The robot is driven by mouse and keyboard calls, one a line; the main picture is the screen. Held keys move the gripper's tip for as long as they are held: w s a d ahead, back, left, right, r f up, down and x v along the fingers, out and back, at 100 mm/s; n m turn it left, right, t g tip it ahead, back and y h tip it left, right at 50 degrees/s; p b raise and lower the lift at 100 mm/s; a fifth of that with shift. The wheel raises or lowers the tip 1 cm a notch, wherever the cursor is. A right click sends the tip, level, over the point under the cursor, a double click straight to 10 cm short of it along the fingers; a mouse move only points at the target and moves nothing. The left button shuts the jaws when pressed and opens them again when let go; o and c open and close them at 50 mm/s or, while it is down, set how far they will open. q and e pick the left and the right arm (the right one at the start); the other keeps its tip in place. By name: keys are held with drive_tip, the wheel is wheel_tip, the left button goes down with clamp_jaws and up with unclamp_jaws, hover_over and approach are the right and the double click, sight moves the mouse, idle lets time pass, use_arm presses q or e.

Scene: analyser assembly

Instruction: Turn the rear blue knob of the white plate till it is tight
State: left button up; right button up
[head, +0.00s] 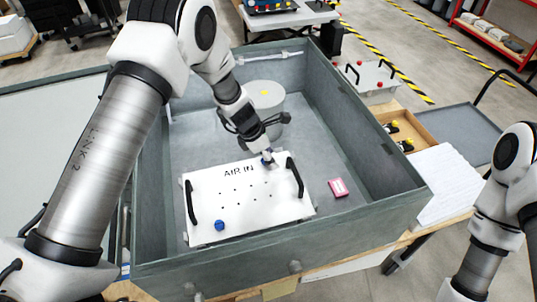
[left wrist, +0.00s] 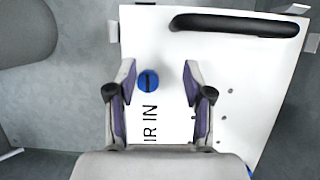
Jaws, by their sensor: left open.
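The white plate (head: 240,208) lies flat in the grey box, with "AIR IN" printed on it and a black handle at each side. Its rear blue knob (head: 267,158) is partly hidden by my left gripper (head: 268,152) in the head view. In the left wrist view the rear knob (left wrist: 149,80) shows with a dark slot, between and slightly beyond the open fingertips of my left gripper (left wrist: 158,80); neither finger touches it there. The front blue knob (head: 219,225) sits near the plate's front left corner. My right gripper is out of view; only part of my right arm shows.
A grey cylinder (head: 264,98) stands in the box behind the plate. A pink box (head: 338,188) lies on the box floor right of the plate. The grey box's walls (head: 290,240) surround the plate. A wooden tray (head: 408,130) with small parts is outside on the right.

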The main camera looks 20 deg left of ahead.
sight(261, 164)
use_arm(q)
drive_tip(key=a, duration=0.1)
drive_tip(key=f, duration=0.1)
drive_tip(key=a, duration=0.1)
drive_tip(key=shift+s+a+f, duration=0.2)
drive_tip(key=shift+a+f, duration=0.05)
drive_tip(key=shift+a, duration=0.1)
drive_tip(key=shift+w+f, duration=0.15)
drive_tip(key=shift+w, duration=0.1)
drive_tip(key=shift+w+d, duration=0.2)
drive_tip(key=c, duration=0.4)
drive_tip(key=shift+d, duration=0.3)
clamp_jaws()
drive_tip(key=shift+d, duration=0.1)
drive_tip(key=shift+a, duration=0.2)
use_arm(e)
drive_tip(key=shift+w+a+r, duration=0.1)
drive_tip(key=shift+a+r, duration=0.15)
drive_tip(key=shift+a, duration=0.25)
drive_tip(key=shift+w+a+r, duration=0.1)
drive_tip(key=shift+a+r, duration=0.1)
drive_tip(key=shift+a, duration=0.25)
use_arm(q)
drive_tip(key=shift+d, duration=0.1)
